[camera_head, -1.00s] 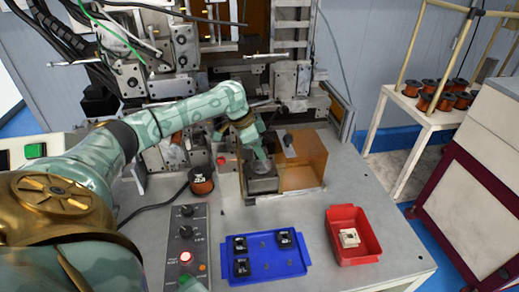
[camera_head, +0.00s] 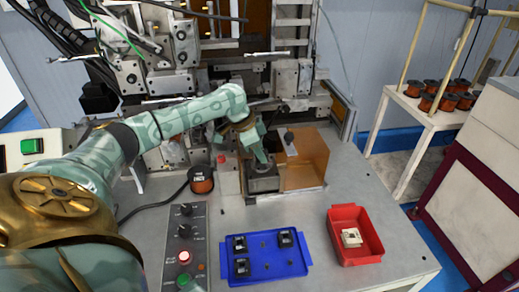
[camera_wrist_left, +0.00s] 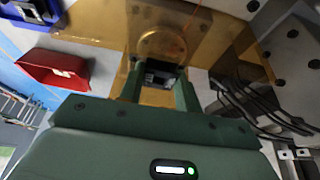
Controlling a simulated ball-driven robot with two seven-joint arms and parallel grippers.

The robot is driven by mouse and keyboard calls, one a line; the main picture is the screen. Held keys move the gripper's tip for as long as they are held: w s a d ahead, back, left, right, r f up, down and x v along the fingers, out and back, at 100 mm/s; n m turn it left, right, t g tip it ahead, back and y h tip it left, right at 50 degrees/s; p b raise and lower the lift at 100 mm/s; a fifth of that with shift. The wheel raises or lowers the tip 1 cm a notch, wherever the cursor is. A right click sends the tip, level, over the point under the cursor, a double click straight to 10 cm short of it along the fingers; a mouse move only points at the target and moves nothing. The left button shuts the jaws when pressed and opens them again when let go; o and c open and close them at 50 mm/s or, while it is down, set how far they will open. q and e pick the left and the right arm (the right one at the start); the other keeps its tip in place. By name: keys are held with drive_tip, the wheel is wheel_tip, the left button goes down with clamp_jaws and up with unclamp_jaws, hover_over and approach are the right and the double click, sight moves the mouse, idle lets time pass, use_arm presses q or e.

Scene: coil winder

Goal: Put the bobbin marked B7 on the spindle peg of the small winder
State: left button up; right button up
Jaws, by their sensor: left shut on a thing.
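My left gripper (camera_head: 262,158) reaches down over the small winder (camera_head: 263,184), a grey block beside an amber cover. In the left wrist view the fingers of my left gripper (camera_wrist_left: 160,88) are shut on a small black bobbin (camera_wrist_left: 160,72). Its mark cannot be read. In the head view the gripper hides the bobbin and the spindle peg, so I cannot tell whether the bobbin touches the peg. My right gripper is not in view.
The amber cover (camera_head: 304,160) stands right of the gripper. A blue tray (camera_head: 262,255) holds several small parts, three of them black bobbins. A red bin (camera_head: 372,246) holds a pale part. A copper spool (camera_head: 201,180) and a control panel (camera_head: 185,235) are at left.

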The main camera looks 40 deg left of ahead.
use_arm(q)
drive_tip(key=shift+f, duration=0.65)
drive_tip(key=o, duration=1)
drive_tip(key=shift+o, duration=0.2)
drive_tip(key=p+v, duration=0.3)
drive_tip(key=v, duration=1.3)
drive_tip(key=shift+s+r, duration=0.15)
